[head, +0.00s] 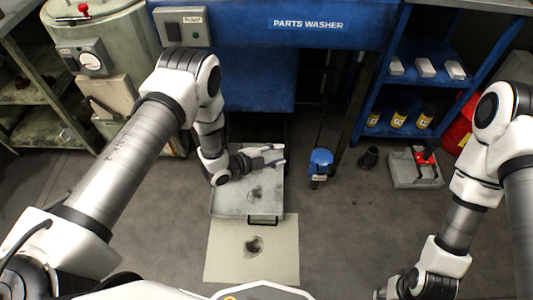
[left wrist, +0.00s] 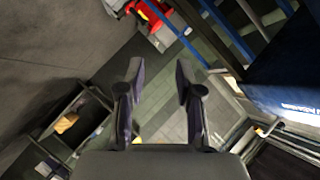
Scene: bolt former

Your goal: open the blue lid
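The blue parts washer (head: 270,25) stands at the back, its labelled blue panel facing me. Part of it shows at the right of the left wrist view (left wrist: 285,80). No separate lid edge or handle on it is clear to me. My left gripper (head: 279,154) is low in front of the washer, above a grey tray, and apart from the blue top. Its fingers (left wrist: 158,85) are open and empty. My right gripper (head: 382,293) is partly cut off at the bottom edge.
The grey tray (head: 230,204) and a stained sheet (head: 225,262) lie on the floor. A blue shelf (head: 380,95) with bottles and blocks stands right. A grey box with red parts (head: 405,172) and a dark cup (head: 369,157) are on the floor. Floor at centre right is clear.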

